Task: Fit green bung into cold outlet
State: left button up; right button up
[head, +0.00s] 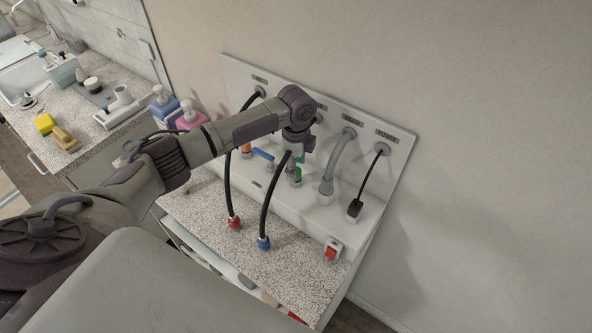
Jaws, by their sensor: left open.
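My left gripper (299,157) points down in front of the middle of the white connection panel (388,170). Its jaws are open, but the fingertips are small and partly hidden by its own body. A small green piece (297,174), which looks like the green bung, shows just below the gripper. I cannot tell whether it touches the fingers or sits in an outlet. The cold outlet cannot be made out; my arm covers part of the panel and its labels. My right gripper is not in view.
Black hoses with a red end (234,222) and a blue end (263,243) hang close to the gripper. A grey hose (339,160) and a black power cord (370,178) are right of it.

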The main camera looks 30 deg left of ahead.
pick_arm(q)
notch_tip(320, 180, up, 9)
jog(key=shift+r, duration=0.2)
jog(key=shift+f, duration=0.15)
dwell(0.5)
